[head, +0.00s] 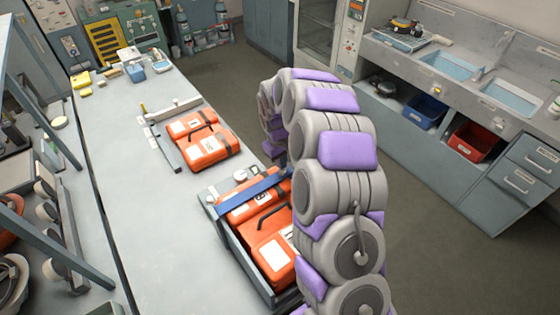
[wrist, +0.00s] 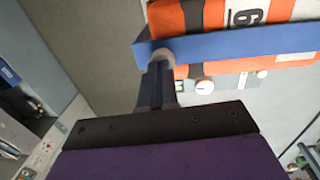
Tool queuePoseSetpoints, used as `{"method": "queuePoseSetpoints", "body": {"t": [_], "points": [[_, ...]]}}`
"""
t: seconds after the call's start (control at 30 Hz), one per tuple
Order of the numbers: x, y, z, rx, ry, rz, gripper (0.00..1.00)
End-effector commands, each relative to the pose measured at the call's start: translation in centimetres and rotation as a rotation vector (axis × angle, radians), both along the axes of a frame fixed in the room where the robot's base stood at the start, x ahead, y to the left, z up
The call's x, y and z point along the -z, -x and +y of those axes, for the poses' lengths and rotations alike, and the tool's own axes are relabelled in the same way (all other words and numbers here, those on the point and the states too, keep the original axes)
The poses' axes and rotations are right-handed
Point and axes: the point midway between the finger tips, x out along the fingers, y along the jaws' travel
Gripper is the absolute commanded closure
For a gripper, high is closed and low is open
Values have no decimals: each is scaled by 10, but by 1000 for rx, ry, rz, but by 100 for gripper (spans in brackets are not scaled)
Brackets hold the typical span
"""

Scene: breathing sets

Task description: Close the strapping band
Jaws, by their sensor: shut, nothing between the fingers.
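The blue strapping band (head: 248,191) lies across an orange breathing set (head: 272,247) in a grey tray (head: 243,252) on the long table. In the wrist view the band (wrist: 240,45) runs across the orange case (wrist: 204,17), its left end near my fingertips. My gripper (wrist: 157,62) is shut and empty, its fingertips at or just against the band's left end; contact is unclear. In the head view my arm hides the gripper and the tray's right side. Whether the band's right end in the head view is fastened cannot be seen.
A second orange set (head: 199,138) lies farther back on the table (head: 160,225) beside a metal bracket. Shelves with equipment stand at left. A sink counter (head: 455,80) with blue and red bins is at right. The floor (head: 222,80) between is clear.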

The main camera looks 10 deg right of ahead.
Motion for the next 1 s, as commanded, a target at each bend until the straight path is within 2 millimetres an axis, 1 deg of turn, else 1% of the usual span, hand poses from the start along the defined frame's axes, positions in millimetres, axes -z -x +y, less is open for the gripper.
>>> {"method": "queuePoseSetpoints", "body": {"t": [0.03,0.2,0.4,0.5,0.6,0.7,0.9,1.0], "points": [[-12,0,1,0,1,-9,100],[-53,1,5,0,3,-27,100],[-96,0,7,0,4,-28,100],[-113,-1,7,-1,4,-30,100],[-124,1,6,0,4,-26,100],[-131,0,7,0,3,-26,100],[-135,1,6,0,2,-26,100],[-135,8,7,2,-3,-22,100]]}}
